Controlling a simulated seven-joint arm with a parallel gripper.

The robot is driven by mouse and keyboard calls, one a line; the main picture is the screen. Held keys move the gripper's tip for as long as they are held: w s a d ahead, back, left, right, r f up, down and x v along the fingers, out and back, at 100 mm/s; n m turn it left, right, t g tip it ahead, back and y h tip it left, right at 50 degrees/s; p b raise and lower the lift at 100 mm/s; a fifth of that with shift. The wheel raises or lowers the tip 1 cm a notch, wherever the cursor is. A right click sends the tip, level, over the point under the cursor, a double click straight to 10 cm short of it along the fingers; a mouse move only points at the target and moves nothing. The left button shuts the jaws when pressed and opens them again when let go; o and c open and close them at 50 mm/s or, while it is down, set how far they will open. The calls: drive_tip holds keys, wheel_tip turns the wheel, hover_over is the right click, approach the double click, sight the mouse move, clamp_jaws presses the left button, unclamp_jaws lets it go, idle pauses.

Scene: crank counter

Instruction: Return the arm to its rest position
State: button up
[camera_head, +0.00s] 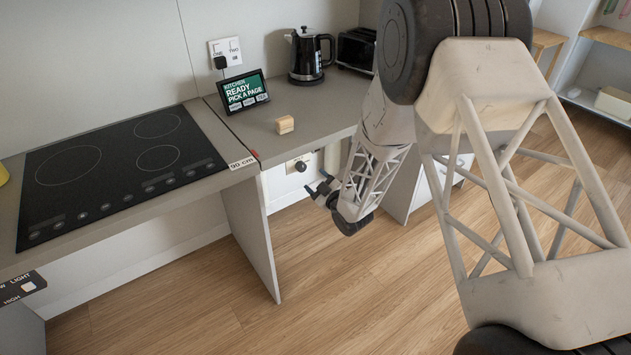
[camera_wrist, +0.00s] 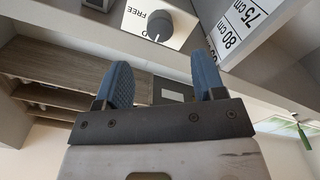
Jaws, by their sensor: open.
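My gripper (camera_head: 323,188) is in front of the counter, below the worktop edge, at the end of my arm in the head view. In the wrist view its two blue fingers (camera_wrist: 162,85) stand wide apart with nothing between them. A dark round knob (camera_wrist: 159,25) on a white plate marked "FREE" lies beyond the fingers, apart from them. The knob also shows in the head view (camera_head: 300,166), under the counter to the left of the gripper.
The worktop (camera_head: 315,104) carries a small wooden block (camera_head: 285,124), a tablet display (camera_head: 243,92), a black kettle (camera_head: 309,56) and a toaster (camera_head: 356,49). A black cooktop (camera_head: 115,165) is at left. The wooden floor (camera_head: 330,290) in front is clear.

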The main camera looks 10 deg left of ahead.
drive_tip(key=shift+r, duration=0.1)
idle(0.3)
drive_tip(key=d+r+m+h, duration=0.4)
drive_tip(key=d+r+h, duration=0.2)
drive_tip(key=d+r, duration=0.5)
drive_tip(key=s+d+r+m+g+h, duration=0.2)
drive_tip(key=s+d+r+m+h, duration=0.3)
drive_tip(key=s+d+r, duration=0.55)
drive_tip(key=s+d+r+m+g, duration=0.2)
drive_tip(key=s+d+r, duration=0.1)
drive_tip(key=s, duration=0.8)
drive_tip(key=s+d+r+m+g+h, duration=0.1)
drive_tip(key=s+d+r+m+g, duration=0.1)
drive_tip(key=s, duration=0.9)
drive_tip(key=s+d+r+m+g, duration=0.3)
drive_tip(key=s+d, duration=0.3)
drive_tip(key=s, duration=0.6)
drive_tip(key=shift+r+g+h, duration=0.4)
drive_tip(key=shift+r+g, duration=0.2)
drive_tip(key=shift+r, duration=0.15)
drive_tip(key=shift+d, duration=0.1)
